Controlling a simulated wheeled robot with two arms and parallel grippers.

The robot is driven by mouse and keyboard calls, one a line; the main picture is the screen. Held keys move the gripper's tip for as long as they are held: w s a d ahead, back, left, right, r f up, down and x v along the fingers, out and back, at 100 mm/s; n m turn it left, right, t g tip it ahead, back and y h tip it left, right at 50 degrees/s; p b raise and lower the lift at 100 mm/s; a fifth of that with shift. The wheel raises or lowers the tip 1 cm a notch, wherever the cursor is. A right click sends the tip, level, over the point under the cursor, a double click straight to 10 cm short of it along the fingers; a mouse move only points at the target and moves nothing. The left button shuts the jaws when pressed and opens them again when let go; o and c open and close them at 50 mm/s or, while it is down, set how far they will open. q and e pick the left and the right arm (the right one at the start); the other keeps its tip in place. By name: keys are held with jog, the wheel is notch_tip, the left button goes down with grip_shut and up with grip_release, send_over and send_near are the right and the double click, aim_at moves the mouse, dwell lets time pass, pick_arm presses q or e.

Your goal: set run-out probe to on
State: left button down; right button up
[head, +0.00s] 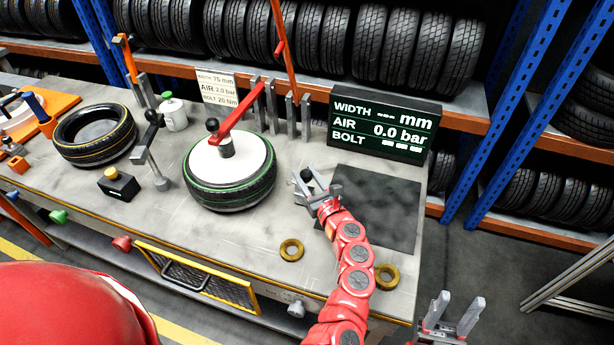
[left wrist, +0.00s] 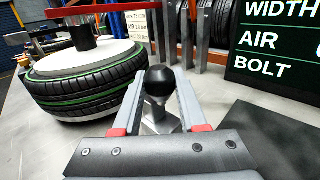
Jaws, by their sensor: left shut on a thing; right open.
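My left gripper (head: 308,187) is shut around a small black ball knob (head: 306,175) on the bench, right of the mounted tyre. In the left wrist view the knob (left wrist: 159,82) sits between the two finger ends, above a grey metal base (left wrist: 160,118). No label shows whether this is the run-out probe or which setting it has. Another grey lever (head: 146,160) with a black knob stands left of the mounted tyre (head: 229,187). My right gripper (head: 456,312) is open and empty, beyond the bench's right end.
The display (head: 385,128) reads WIDTH with dashes and AIR 0.0 bar. A red arm (head: 240,115) reaches over the tyre's white disc. A dark mat (head: 375,205) lies right of my left gripper. Two brass rings (head: 291,250) lie near the front edge. A black box with a yellow button (head: 118,184) stands left.

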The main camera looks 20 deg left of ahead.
pick_arm(q)
jog(key=a+b, duration=0.2)
jog(key=a, duration=0.2)
jog(key=shift+c, duration=2.3)
grip_release()
